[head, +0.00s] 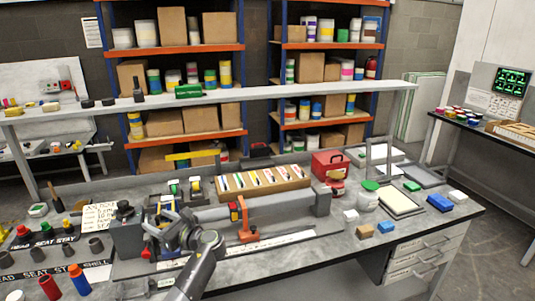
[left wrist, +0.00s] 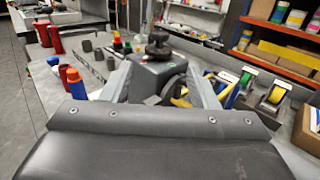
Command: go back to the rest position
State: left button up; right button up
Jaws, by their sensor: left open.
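My left gripper (head: 150,230) is over the left-middle part of the grey workbench (head: 290,255), and its arm comes up from the bottom edge. It points left, towards a dark grey box with a black knob (head: 127,236). In the left wrist view the two fingers of my left gripper (left wrist: 158,84) stand wide apart. The knobbed box (left wrist: 157,70) shows between and beyond them. I see nothing held in the jaws. I cannot tell the gap between the fingertips and the box. My right gripper is in neither view.
A red bottle (head: 48,285) and a blue bottle (head: 79,280) stand at the bench's front left. A long grey rail with an orange clamp (head: 245,222) lies right of my gripper. A tray of coloured strips (head: 262,182) sits behind.

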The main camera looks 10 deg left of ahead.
pick_arm(q)
jog(key=s+d+f+n+g+h, duration=0.1)
jog(key=s+d+f+n+h, duration=0.1)
jog(key=s+f+n+h, duration=0.5)
jog(key=s+d+f+n+h, duration=0.1)
jog(key=s+f+n, duration=0.3)
jog(key=s+f, duration=0.7)
jog(key=s+d+r+n+h, duration=0.2)
jog(key=s+d+n+h, duration=0.3)
jog(key=s, duration=0.6)
jog(key=s+d+r+n+h, duration=0.2)
jog(key=s+d+n, duration=0.4)
jog(key=s, duration=0.4)
notch_tip(320, 180, down, 27)
jog(key=g+h+b, duration=0.1)
jog(key=b, duration=0.2)
jog(key=s+f+g+b, duration=0.1)
jog(key=s+f, duration=1.4)
jog(key=f, duration=0.3)
jog(key=shift+s+d+f+m+b, duration=0.25)
jog(key=shift+d+f+m+b, duration=0.05)
jog(key=shift+f+b, duration=0.1)
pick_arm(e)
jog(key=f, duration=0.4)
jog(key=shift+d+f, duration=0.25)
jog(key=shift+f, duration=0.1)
